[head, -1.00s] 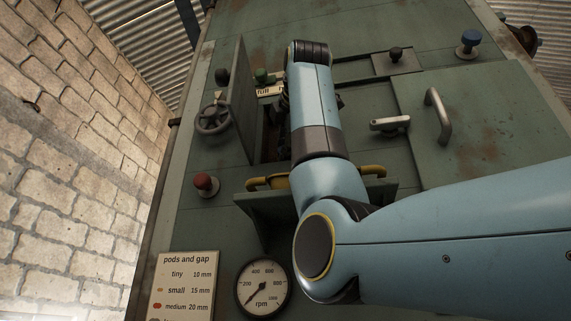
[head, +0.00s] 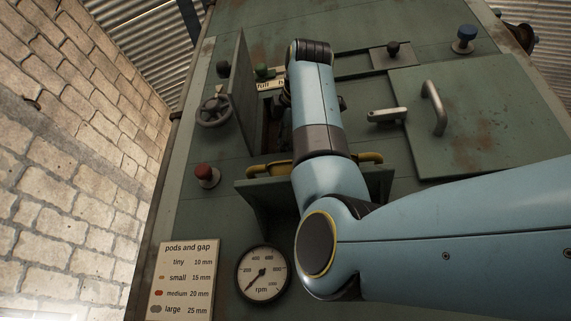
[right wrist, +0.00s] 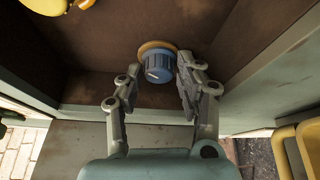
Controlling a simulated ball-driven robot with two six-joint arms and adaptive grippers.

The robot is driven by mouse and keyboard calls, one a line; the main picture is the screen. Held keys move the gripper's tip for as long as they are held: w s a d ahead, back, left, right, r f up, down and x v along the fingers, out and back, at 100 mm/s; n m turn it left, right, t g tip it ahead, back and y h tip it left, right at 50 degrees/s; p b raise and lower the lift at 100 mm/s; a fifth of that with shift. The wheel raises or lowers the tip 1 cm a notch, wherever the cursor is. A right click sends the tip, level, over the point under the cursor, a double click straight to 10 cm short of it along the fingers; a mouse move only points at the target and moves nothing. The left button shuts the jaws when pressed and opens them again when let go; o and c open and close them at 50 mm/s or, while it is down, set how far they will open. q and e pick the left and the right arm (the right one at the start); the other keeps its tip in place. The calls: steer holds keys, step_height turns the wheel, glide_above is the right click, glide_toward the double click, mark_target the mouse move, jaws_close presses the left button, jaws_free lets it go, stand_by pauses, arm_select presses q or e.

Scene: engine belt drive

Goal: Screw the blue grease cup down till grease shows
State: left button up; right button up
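The blue grease cup (right wrist: 159,66) is a short ribbed knob with a pale line on its face. It sits on the brown wall of a recess in the right wrist view. An orange-yellow ring (right wrist: 155,47) shows behind it; I cannot tell whether this is a collar or grease. My right gripper (right wrist: 161,72) has its fingers on either side of the cup. A gap shows at the left finger; the right finger is very close, and contact is unclear. In the head view my right arm hides the cup and most of the gripper. My left gripper is not in view.
An open hinged door (head: 242,100) stands left of the recess. A yellow rail (head: 268,171) and green shelf cross below it. A handwheel (head: 214,111), red knob (head: 206,174), rpm gauge (head: 262,274) and metal handle (head: 434,107) are on the panel.

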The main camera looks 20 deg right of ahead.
steer(key=shift+o, duration=1.1)
steer(key=s+a, duration=0.2)
steer(key=s, duration=0.9)
steer(key=shift+s+r, duration=0.2)
steer(key=shift+s, duration=0.2)
